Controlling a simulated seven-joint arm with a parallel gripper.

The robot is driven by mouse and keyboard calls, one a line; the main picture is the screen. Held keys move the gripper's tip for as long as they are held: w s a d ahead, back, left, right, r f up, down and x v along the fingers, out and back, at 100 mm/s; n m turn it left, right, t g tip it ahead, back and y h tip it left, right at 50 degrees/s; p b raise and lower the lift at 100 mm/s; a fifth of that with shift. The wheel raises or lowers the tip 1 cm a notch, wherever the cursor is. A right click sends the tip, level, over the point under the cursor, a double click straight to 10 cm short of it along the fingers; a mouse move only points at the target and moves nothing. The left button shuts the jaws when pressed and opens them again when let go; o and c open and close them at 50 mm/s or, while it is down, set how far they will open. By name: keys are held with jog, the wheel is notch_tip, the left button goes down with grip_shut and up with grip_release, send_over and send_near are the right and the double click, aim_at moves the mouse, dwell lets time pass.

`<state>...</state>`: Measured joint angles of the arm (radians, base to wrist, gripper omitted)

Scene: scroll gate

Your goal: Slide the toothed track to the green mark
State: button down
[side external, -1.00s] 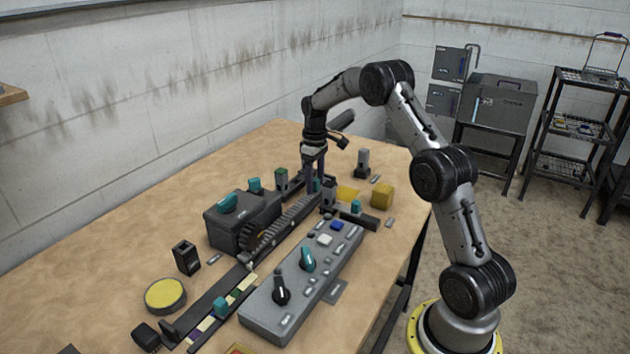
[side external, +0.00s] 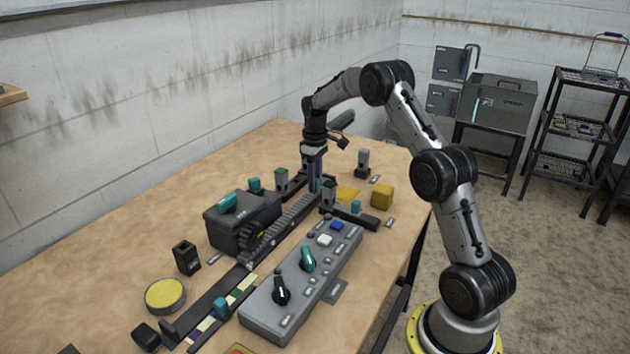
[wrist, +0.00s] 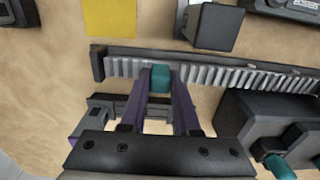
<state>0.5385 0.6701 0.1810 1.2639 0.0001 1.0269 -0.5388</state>
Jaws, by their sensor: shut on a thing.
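The toothed track (side external: 293,218) is a grey ridged bar lying in a dark rail, running past a black gear box. It also shows in the wrist view (wrist: 215,74), crossing the picture with its teeth facing me. A teal grip block (wrist: 160,78) stands at the track, between my fingertips. My gripper (side external: 315,188) points down at the far end of the track and is shut on this block; its purple fingers also show in the wrist view (wrist: 161,95). A coloured strip (side external: 237,291) with yellow and pale bands lies near the rail's near end; I cannot pick out the green mark for sure.
The gear box (side external: 240,222) stands left of the track. A grey control panel (side external: 302,283) with knobs and buttons lies to its right. A yellow cube (side external: 382,195) and a yellow round disc (side external: 165,295) are on the table. Open table lies at the far left.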

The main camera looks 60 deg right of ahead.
aim_at(304, 200)
jog(key=shift+r, duration=0.1)
dwell(0.7)
jog(key=a, duration=0.6)
jog(key=c, duration=0.6)
grip_release()
jog(key=shift+c, duration=0.2)
notch_tip(304, 200, up, 14)
